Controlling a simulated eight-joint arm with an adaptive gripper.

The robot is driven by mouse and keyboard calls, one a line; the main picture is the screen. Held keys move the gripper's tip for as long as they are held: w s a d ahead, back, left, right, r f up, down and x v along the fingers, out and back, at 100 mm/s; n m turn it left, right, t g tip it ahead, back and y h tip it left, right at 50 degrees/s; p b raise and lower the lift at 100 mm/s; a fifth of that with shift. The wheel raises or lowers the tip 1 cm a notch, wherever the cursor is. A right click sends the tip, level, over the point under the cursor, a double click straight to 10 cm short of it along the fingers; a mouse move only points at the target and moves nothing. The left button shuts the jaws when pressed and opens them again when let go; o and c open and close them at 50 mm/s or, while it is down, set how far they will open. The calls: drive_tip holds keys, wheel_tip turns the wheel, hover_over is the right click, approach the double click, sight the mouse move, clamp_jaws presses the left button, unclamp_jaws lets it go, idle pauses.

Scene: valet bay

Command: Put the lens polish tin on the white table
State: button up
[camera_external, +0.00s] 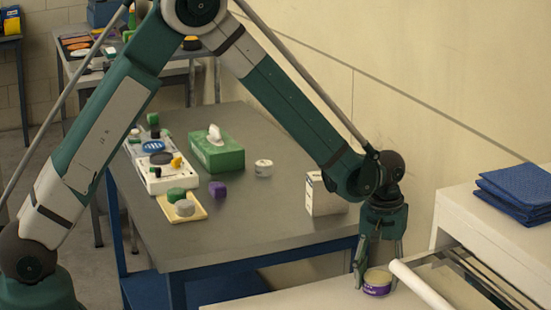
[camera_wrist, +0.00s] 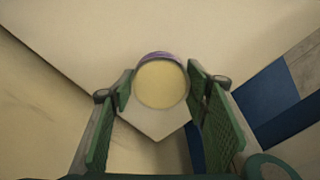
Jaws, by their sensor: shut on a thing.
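My gripper (camera_external: 377,286) points down at the right front and is shut on a round tin (camera_external: 378,278) with a pale cream top and a purple and white side. Its label is too small to read, so I cannot confirm it is the lens polish tin. In the wrist view the tin (camera_wrist: 161,84) sits between the two green finger pads (camera_wrist: 160,92). The white table (camera_external: 300,296) spreads below it, and its pale top also shows in the wrist view (camera_wrist: 165,30). I cannot tell whether the tin touches the tabletop.
A grey table (camera_external: 230,235) behind holds a green tissue box (camera_external: 217,153), a white round tin (camera_external: 263,168), a white carton (camera_external: 325,196), and a yellow tray (camera_external: 195,212). A white cabinet (camera_external: 490,225) with blue cloths (camera_external: 515,190) and a pale bar (camera_external: 420,285) stand close right.

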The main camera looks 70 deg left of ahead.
sight(378, 277)
drive_tip(key=shift+f, duration=0.1)
drive_tip(key=o, duration=1)
wheel_tip(378, 277, up, 12)
drive_tip(key=shift+r+p, duration=0.15)
drive_tip(key=shift+p, duration=0.65)
